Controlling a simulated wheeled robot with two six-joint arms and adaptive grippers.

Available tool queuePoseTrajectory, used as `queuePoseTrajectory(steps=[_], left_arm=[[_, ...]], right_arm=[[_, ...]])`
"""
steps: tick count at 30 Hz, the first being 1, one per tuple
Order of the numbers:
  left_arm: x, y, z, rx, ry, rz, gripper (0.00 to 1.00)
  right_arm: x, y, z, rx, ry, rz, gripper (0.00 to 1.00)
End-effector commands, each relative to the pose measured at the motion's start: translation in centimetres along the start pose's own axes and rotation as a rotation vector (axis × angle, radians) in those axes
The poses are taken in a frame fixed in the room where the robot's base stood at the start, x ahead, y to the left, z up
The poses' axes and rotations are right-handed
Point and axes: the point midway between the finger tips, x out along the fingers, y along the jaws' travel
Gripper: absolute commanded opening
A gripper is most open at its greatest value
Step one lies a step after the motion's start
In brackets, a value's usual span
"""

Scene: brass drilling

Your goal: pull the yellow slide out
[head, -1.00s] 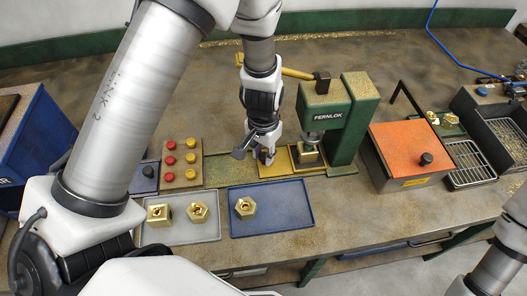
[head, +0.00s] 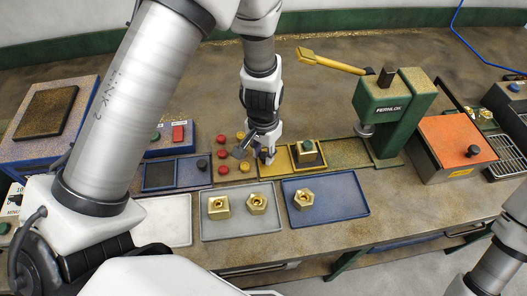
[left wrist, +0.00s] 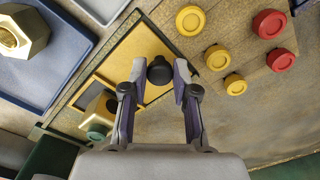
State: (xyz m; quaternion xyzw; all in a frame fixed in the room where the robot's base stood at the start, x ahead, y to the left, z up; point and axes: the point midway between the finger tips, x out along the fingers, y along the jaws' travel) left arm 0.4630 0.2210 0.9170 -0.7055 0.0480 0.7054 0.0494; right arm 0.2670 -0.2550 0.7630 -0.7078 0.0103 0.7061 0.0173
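The yellow slide (head: 272,168) lies flat in its green track, left of the green drill press (head: 399,105). It also shows in the left wrist view (left wrist: 150,93). A brass part (head: 307,159) with a green top sits in the holder at its right end, clear of the drill head. My left gripper (head: 266,157) is over the slide's left part. My right gripper is out of view.
A blue tray (head: 353,205) with a brass nut and a grey tray (head: 238,231) with two brass pieces lie in front. Red and yellow knobs (head: 222,168) stand left of the gripper. An orange-topped box (head: 455,138) is at right.

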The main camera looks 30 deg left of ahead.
Motion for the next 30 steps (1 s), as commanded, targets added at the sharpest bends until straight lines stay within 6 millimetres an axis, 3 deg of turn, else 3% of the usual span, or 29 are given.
queuePoseTrajectory(steps=[1,2,3,14,17,24,30], left_arm=[[0.2,0.0,0.1,0.002,-0.001,-0.001,0.39],[0.2,0.0,0.1,0.001,-0.001,-0.001,0.49],[0.2,0.0,0.1,0.001,-0.001,-0.001,0.53],[-0.6,0.0,-0.1,0.001,0.003,-0.001,0.53],[-2.3,-0.1,-0.1,0.001,0.006,-0.001,0.53],[-8.4,-0.3,-0.1,0.001,0.006,0.000,0.53],[-11.4,-0.3,-0.1,0.000,0.000,0.001,0.53]], right_arm=[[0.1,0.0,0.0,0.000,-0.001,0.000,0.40],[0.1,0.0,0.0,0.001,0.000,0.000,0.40],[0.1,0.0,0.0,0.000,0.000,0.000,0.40],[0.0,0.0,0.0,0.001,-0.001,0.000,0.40],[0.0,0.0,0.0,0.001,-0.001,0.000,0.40],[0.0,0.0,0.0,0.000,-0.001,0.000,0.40],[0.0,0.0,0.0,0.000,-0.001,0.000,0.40]])
